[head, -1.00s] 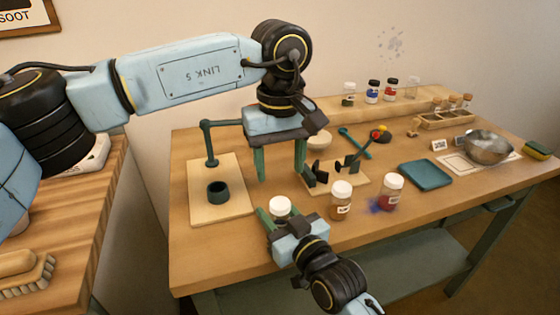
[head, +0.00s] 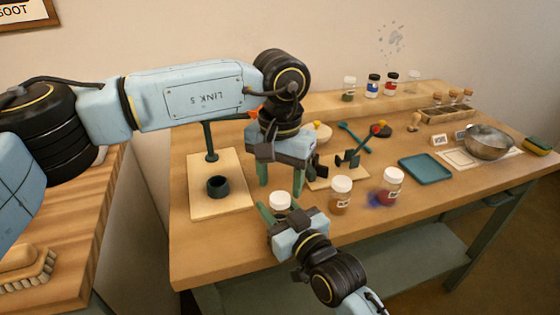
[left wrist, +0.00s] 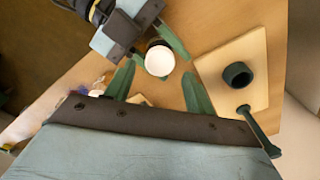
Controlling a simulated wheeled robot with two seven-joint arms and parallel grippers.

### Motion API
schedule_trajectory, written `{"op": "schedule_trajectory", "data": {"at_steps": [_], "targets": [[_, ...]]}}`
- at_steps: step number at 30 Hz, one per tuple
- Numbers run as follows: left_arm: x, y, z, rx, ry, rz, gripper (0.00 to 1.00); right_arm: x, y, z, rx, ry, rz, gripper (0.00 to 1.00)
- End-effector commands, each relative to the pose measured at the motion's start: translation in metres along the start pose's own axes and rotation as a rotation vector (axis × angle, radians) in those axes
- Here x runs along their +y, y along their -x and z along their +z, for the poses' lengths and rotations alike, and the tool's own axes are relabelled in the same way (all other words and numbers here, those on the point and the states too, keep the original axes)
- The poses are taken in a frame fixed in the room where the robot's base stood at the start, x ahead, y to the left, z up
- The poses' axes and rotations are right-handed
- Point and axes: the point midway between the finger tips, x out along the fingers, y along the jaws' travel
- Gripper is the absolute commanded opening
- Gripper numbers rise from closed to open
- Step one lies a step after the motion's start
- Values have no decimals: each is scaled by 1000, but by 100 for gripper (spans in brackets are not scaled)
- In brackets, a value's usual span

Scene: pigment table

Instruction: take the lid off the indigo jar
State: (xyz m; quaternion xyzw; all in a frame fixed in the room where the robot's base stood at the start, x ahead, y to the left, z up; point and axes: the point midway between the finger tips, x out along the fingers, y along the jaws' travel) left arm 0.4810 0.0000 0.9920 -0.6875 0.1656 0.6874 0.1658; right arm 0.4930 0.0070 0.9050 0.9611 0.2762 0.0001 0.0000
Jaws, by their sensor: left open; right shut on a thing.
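A jar with a white lid (head: 280,199) stands upright near the table's front edge; its contents and label are hidden, so I cannot tell its colour. My right gripper (head: 281,210) is shut on it from the front. My left gripper (head: 281,180) is open, pointing down just above the lid, one finger on either side. In the left wrist view the lid (left wrist: 159,61) shows between the tips of my left gripper (left wrist: 157,72). I see no contact between those fingers and the lid.
An amber jar (head: 340,196) and a red jar (head: 391,188), by a blue-purple smear, stand to the right. A board (head: 232,204) with a dark cup (head: 218,187) lies left. A teal tray (head: 425,169) and metal bowl (head: 488,143) are further right. Small jars (head: 373,86) line the back shelf.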

Motion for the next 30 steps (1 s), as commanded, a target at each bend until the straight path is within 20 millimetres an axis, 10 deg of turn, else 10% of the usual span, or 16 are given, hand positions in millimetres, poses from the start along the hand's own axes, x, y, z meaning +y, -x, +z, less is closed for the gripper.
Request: {"op": "schedule_trajectory", "data": {"at_steps": [17,30], "targets": [[0,-31,0,0,2,0,54,0,0,1,-1,0,0,0],[0,-30,0,0,4,0,9,0,0,0,-1,0,0,0]]}}
